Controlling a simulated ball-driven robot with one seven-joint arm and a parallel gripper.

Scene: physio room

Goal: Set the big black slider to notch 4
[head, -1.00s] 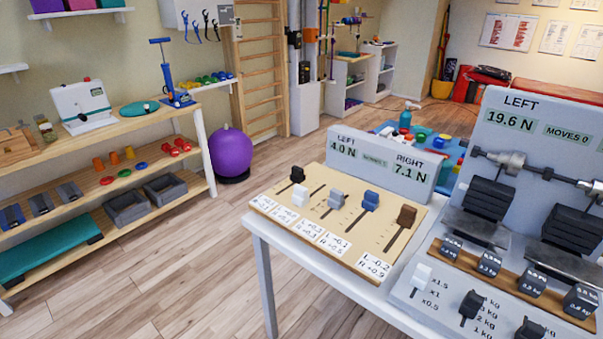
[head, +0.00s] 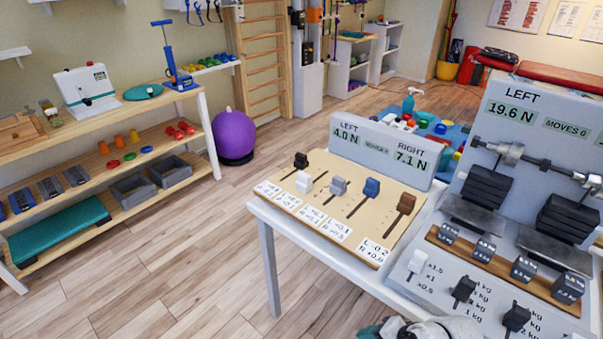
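A black slider (head: 301,160) stands at the back left end of a beige slider board (head: 345,170) on the white table. It sits at the far end of its slot, behind a white slider (head: 304,181). Notch marks along its slot are too small to read. Two more black sliders, one left (head: 463,290) and one right (head: 515,318), stand on the grey panel in front, beside kg labels. My gripper's fingers are not in view. A grey-white rounded part, probably my arm, shows at the bottom edge, apart from the beige board.
Grey (head: 338,187), blue (head: 371,188) and brown (head: 405,203) sliders stand on the same board. A display (head: 380,153) reads left 4.0 N, right 7.1 N. A weight rig (head: 540,130) stands to the right. Floor left of the table is clear up to the shelves (head: 110,205).

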